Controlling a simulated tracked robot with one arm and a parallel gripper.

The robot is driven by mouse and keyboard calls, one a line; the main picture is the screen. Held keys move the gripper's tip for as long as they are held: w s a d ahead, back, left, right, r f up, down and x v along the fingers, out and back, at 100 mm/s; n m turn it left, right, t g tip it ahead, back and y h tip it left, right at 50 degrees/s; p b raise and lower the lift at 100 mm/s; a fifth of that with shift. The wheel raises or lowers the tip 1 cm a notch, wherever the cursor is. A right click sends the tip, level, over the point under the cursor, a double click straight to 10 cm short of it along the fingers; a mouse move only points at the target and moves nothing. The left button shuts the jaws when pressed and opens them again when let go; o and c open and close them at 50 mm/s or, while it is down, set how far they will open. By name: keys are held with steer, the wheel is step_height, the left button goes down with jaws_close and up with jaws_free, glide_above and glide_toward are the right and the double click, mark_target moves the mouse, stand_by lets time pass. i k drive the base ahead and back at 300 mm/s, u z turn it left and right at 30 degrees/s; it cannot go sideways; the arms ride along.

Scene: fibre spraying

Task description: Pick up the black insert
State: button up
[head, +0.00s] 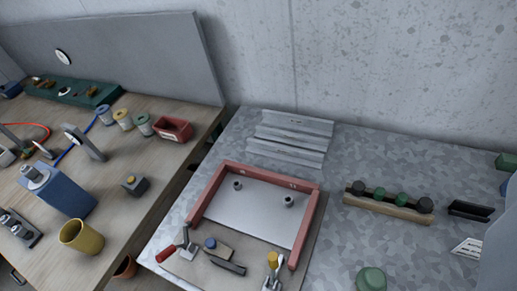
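A wooden rack (385,209) stands on the grey mottled table at the right. It holds a row of small round-topped pieces. The piece at its left end (358,187) and the piece at its right end (425,205) look black or very dark, and those between them look green. A separate black rectangular piece (470,210) lies right of the rack. I cannot tell for sure which of these is the black insert. My gripper is not in view.
A red-framed plate (250,208) with two pegs sits mid-table, with clamps at its front. Grey metal strips (289,138) lie behind it. A green round object (371,279) is at the front. The wooden bench at left is crowded. A concrete wall closes the back.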

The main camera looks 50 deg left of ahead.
mark_target(358, 188)
steer(key=k, duration=1.6)
steer(key=u, duration=0.65)
steer(key=i, duration=1)
steer(key=z, duration=0.55)
